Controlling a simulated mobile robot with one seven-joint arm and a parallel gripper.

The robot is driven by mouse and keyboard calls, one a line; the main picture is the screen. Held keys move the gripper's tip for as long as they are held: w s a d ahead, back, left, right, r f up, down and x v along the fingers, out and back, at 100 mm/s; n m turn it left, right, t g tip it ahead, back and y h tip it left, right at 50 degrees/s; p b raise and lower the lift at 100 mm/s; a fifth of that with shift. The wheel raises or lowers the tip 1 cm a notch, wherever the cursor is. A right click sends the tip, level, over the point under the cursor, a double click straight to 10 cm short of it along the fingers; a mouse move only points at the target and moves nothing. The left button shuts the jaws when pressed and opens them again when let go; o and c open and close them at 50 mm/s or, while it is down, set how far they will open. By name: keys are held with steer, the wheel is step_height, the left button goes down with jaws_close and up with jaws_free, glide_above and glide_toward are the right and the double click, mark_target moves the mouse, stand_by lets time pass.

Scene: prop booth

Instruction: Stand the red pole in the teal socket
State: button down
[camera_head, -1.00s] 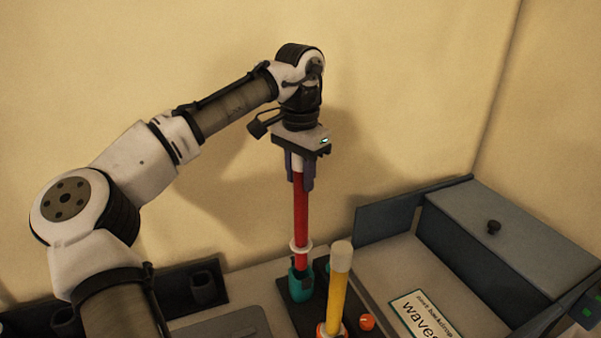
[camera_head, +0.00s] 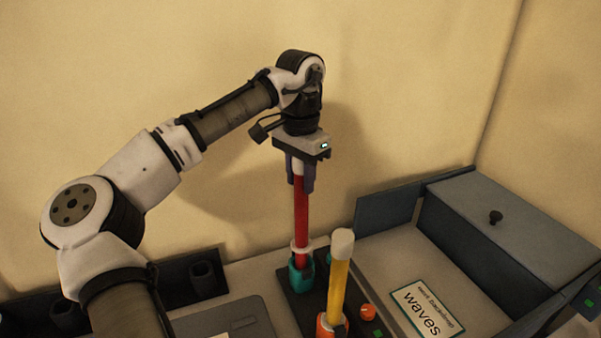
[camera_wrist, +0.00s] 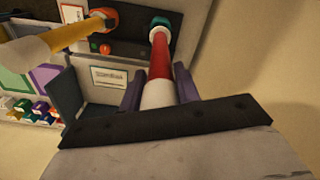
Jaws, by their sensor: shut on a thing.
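The red pole (camera_head: 301,215) stands upright, with a white top and a white ring near its foot. My gripper (camera_head: 301,180) is shut on its white top end. The pole's lower end meets the teal socket (camera_head: 300,281) on the dark base plate (camera_head: 287,305); how deep it sits is hidden. In the wrist view the red pole (camera_wrist: 159,68) runs away between my two purple fingers (camera_wrist: 158,95) to the teal socket (camera_wrist: 160,23).
A yellow pole (camera_head: 339,280) stands in an orange socket (camera_head: 331,327) in front. An orange knob (camera_head: 367,311) is beside it. A "waves" card (camera_head: 427,308) lies in a grey bay with a raised box (camera_head: 510,235) at right. Dark cups (camera_head: 203,278) stand at left.

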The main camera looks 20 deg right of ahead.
mark_target(301, 195)
steer(key=shift+f+b, duration=0.95)
steer(key=shift+f, duration=1.45)
steer(key=c, duration=0.9)
jaws_free()
steer(key=shift+c, duration=0.2)
step_height(301, 195, up, 14)
steer(key=shift+f+b, duration=0.1)
steer(key=shift+b, duration=0.25)
